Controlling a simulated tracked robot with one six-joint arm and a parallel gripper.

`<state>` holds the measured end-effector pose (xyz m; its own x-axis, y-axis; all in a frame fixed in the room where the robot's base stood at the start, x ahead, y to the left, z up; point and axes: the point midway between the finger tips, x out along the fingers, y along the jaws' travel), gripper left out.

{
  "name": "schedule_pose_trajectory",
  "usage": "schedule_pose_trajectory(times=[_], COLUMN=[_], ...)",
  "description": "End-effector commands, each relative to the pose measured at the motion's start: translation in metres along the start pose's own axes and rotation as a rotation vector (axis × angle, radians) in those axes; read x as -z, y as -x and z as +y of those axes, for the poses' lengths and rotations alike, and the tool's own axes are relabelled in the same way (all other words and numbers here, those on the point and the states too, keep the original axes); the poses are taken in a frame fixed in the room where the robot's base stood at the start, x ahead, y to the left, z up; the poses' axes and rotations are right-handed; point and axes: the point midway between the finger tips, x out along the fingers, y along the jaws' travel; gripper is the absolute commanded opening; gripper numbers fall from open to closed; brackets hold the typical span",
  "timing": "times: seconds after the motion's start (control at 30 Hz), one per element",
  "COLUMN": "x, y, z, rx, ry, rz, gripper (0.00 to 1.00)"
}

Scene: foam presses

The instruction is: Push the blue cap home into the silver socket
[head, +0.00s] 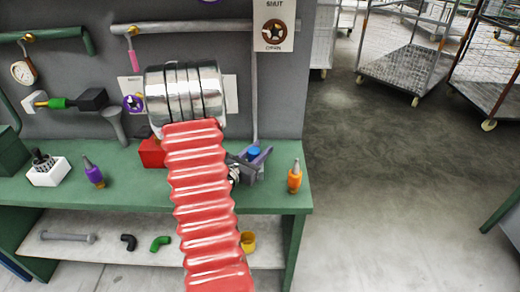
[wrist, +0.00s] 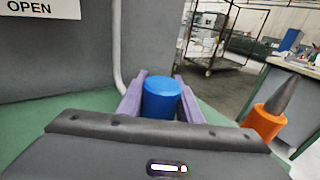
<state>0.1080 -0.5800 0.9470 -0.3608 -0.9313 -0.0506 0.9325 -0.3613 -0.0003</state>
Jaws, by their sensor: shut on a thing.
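The blue cap (head: 253,152) is between the purple fingers of my gripper (head: 258,156), over the right part of the green bench. In the wrist view the blue cap (wrist: 162,100) stands upright, with a finger of my gripper (wrist: 161,106) on each side; the jaws are shut on it. The dark gripper body hides the lower part of the cap and what lies under it. I cannot make out the silver socket for certain in either view, and cannot tell whether the cap touches anything below.
An orange bottle (head: 294,180) stands on the bench (head: 130,190) right of my gripper. A red block (head: 152,153) is to its left, with a purple bottle (head: 94,173) and white holder (head: 48,173) farther left. The grey wall rises behind. A yellow cup (head: 248,242) is below.

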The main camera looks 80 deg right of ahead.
Motion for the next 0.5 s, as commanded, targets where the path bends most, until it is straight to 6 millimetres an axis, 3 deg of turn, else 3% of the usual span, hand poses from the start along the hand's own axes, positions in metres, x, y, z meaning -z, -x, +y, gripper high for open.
schedule_pose_trajectory(times=[0.5], x=[0.0085], y=[-0.0005], z=[0.0001], rx=[0.0], ry=[-0.001], rz=[-0.002], gripper=[0.03])
